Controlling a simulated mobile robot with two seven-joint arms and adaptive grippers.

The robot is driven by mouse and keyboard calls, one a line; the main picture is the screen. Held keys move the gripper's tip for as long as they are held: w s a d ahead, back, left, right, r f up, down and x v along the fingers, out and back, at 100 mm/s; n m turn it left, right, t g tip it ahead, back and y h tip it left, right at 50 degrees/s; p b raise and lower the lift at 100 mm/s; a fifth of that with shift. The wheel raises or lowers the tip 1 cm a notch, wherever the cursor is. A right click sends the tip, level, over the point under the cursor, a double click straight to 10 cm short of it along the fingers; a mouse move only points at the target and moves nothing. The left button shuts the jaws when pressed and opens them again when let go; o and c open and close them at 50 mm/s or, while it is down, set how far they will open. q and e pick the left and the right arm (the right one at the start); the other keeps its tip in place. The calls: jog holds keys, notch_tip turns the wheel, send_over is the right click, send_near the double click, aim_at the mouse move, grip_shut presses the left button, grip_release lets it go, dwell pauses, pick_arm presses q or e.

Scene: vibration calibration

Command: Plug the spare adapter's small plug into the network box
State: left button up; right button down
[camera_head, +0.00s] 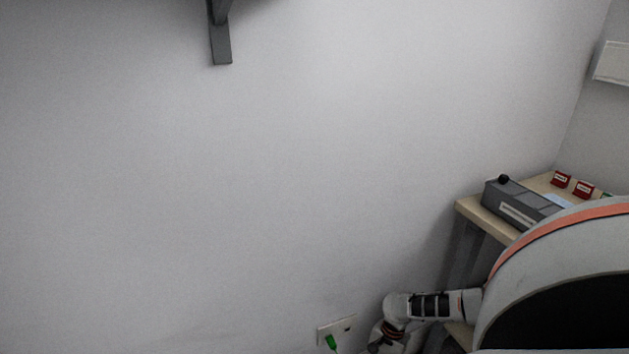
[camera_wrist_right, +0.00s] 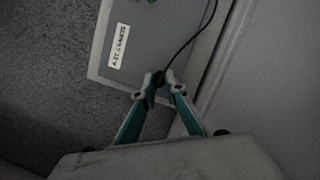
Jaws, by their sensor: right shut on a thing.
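My right gripper (camera_wrist_right: 162,88), with teal fingers, is shut on a small black plug (camera_wrist_right: 159,77) in the right wrist view. A thin black cable (camera_wrist_right: 192,38) runs from the plug up and to the right. Behind the fingertips is a grey panel with a pale border (camera_wrist_right: 95,66) and a white label (camera_wrist_right: 118,45); I cannot tell whether it is the network box. A small green spot shows at its top edge. Whether the plug touches the panel is unclear. In the head view my right arm reaches down low at the right, its fingertips out of sight. My left gripper is not in view.
A wooden desk (camera_head: 466,209) at the right bears a grey device (camera_head: 519,204) with a black knob and red cards (camera_head: 561,179). Grey carpet (camera_wrist_right: 45,80) lies left in the wrist view.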

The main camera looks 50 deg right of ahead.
jog(key=shift+s+f, duration=0.1)
jog(key=shift+f, duration=0.05)
jog(key=c, duration=2)
grip_release()
jog(key=shift+r, duration=0.2)
jog(key=shift+w+d+r, duration=0.1)
jog(key=shift+w+r, duration=0.1)
jog(key=shift+r, duration=0.1)
pick_arm(q)
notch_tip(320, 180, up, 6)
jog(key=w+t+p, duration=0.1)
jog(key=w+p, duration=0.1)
jog(key=p, duration=0.1)
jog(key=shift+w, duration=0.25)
pick_arm(e)
jog(key=shift+v, duration=2.05)
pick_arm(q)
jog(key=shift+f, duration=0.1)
pick_arm(e)
jog(key=shift+s, duration=0.1)
